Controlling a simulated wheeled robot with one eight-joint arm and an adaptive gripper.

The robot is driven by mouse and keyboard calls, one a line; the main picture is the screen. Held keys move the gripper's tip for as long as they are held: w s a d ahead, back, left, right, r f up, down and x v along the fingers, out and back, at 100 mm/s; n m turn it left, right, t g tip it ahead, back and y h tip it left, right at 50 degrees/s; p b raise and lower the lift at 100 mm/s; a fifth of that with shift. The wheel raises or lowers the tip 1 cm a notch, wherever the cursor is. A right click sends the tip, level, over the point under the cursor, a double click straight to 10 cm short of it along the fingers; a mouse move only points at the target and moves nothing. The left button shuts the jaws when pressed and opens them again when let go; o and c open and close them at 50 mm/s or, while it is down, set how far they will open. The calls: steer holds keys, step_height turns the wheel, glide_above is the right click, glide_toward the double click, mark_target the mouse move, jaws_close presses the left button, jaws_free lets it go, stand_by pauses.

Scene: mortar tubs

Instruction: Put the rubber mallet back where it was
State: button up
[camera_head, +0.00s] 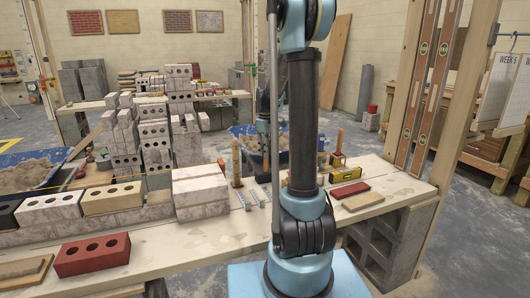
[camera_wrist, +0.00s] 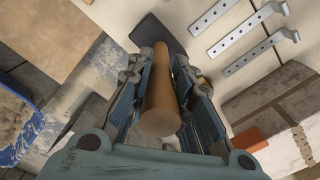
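The rubber mallet shows in the wrist view, with a round wooden handle (camera_wrist: 160,100) and a dark head (camera_wrist: 157,33) beyond it. My gripper (camera_wrist: 166,75) has one finger on each side of the handle, close against it. The handle's end points towards the wrist camera and the head is on the far side, over or on the pale bench top; I cannot tell whether it touches. In the head view my gripper (camera_head: 264,128) is partly hidden behind my own arm, and the mallet cannot be made out clearly there.
Metal straps (camera_wrist: 238,36) lie on the bench (camera_head: 225,235) beside the mallet. A brick stack (camera_head: 201,192) and an upright wooden handle (camera_head: 237,163) stand close by. A blue tub of sand (camera_wrist: 14,125) is to the left in the wrist view.

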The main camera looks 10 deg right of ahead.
steer(key=shift+o, duration=0.4)
steer(key=shift+r, duration=0.1)
step_height(320, 180, up, 10)
steer(key=shift+r, duration=0.75)
steer(key=shift+s+r, duration=0.15)
steer(key=shift+s, duration=0.05)
steer(key=s+f+m+t, duration=0.1)
steer(key=s+f+m, duration=0.25)
steer(key=s, duration=1.05)
steer(key=s+f+m+t, duration=0.1)
steer(key=s+f+m, duration=0.25)
steer(key=s, duration=1.15)
steer(key=s+f+m, duration=0.1)
steer(key=s+f, duration=0.6)
steer(key=f, duration=0.2)
steer(key=shift+s+a+m, duration=0.15)
steer(key=shift+s+m, duration=0.1)
steer(key=shift+m, duration=0.15)
